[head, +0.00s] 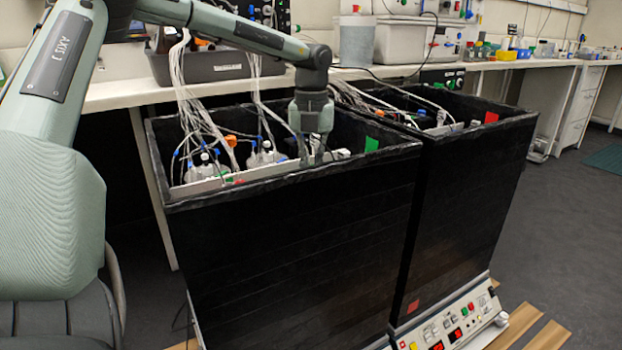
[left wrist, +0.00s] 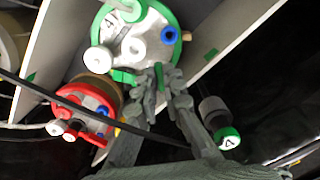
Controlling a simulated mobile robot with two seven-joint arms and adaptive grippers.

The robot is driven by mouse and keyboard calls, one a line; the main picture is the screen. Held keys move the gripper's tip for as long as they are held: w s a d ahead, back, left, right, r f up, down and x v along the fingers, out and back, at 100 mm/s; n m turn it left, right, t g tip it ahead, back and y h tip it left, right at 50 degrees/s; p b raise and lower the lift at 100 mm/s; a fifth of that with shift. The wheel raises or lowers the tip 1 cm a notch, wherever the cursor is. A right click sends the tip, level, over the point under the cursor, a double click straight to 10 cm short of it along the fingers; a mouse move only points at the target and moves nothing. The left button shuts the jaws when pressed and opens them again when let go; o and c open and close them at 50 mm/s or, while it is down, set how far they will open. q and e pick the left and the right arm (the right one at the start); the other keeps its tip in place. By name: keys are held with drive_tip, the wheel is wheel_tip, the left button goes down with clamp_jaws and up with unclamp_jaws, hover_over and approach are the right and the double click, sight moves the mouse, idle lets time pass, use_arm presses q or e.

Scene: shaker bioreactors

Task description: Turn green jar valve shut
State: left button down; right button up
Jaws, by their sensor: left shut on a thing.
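The green-rimmed jar (left wrist: 138,38) is at the top of the left wrist view, with a blue port, white fittings and a "4" on its lid. A green valve (left wrist: 124,76) is at its lower edge. My left gripper (left wrist: 165,76) is shut at that edge, with a slim green piece, seemingly the valve handle, between its fingertips. The fingers hide part of the valve, so its angle is unclear. In the head view my left gripper (head: 316,157) reaches down into the nearer black box (head: 290,250). My right gripper is not in view.
A red-rimmed jar (left wrist: 88,103) sits beside the green one, with a dark tube crossing over it. A green-and-white cap (left wrist: 227,138) is right of my fingers. Cables (head: 195,100) hang into the box. A second black box (head: 470,190) stands to the right.

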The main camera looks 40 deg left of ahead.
use_arm(q)
drive_tip(key=m, duration=0.2)
drive_tip(key=shift+m, duration=0.4)
drive_tip(key=shift+m+b, duration=0.3)
drive_tip(key=shift+m, duration=0.6)
drive_tip(key=m, duration=0.2)
drive_tip(key=shift+d+m, duration=0.1)
drive_tip(key=shift+m, duration=1.9)
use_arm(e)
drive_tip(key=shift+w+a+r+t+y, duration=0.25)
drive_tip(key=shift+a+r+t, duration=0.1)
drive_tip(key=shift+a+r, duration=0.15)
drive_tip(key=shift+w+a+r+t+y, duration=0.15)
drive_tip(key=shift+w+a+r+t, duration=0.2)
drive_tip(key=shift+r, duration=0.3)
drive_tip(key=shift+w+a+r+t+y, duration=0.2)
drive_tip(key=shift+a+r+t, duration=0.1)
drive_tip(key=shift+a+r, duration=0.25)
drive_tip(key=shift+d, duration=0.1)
use_arm(q)
drive_tip(key=c, duration=1.6)
unclamp_jaws()
drive_tip(key=shift+c, duration=0.2)
wheel_tip(320, 180, up, 12)
